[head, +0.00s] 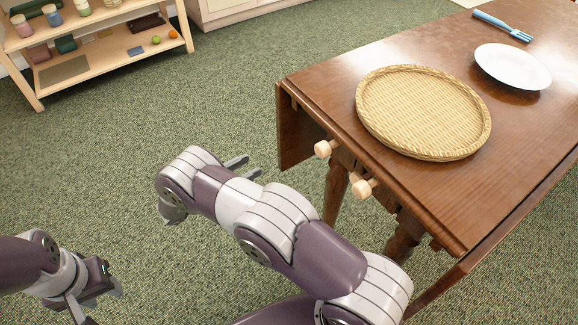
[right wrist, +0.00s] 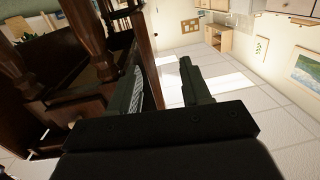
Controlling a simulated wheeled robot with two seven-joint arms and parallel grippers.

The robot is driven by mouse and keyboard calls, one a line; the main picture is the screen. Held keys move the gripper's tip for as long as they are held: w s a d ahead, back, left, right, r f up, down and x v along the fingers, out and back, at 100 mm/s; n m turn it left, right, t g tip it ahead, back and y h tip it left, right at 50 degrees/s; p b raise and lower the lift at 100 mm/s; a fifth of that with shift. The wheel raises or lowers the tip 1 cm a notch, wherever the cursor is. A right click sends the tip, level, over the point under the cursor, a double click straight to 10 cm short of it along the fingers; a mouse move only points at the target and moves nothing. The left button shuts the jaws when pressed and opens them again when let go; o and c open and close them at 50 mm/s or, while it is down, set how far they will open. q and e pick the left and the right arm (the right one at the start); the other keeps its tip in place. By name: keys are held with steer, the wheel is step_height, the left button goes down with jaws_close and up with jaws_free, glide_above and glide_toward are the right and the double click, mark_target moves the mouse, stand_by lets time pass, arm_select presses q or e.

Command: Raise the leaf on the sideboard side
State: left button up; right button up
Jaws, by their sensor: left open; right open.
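The brown wooden drop-leaf table (head: 330,95) stands at right in the head view, its near end towards me. One leaf (head: 295,135) hangs down on its left long side, another (head: 450,285) on its right. A pale cabinet (head: 235,8) lies beyond the left side; I cannot tell if it is the sideboard. Two pale knobs, the left (head: 322,149) and the right (head: 363,188), stick out under the near end. My right gripper (head: 245,167) is open and empty, left of the hanging left leaf, apart from it. My left gripper (head: 97,298) is open at lower left.
A round woven tray (head: 420,110), a white plate (head: 512,66) and a blue fork (head: 503,25) lie on the tabletop. A wooden shelf (head: 110,62) with small items stands at top left. Green carpet between shelf and table is clear. Dark turned legs (right wrist: 88,30) show in the right wrist view.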

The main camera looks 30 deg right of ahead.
mark_target(289, 148)
steer(key=shift+m+g+h, duration=0.4)
steer(key=shift+g, duration=0.5)
steer(key=d+b, duration=0.1)
steer(key=d, duration=0.3)
steer(key=d+b, duration=0.1)
steer(key=d, duration=0.3)
steer(key=d+r+b, duration=0.1)
steer(key=d, duration=0.3)
steer(key=shift+s, duration=0.3)
steer(key=shift+d+r, duration=0.2)
steer(key=shift+d, duration=0.15)
jaws_close()
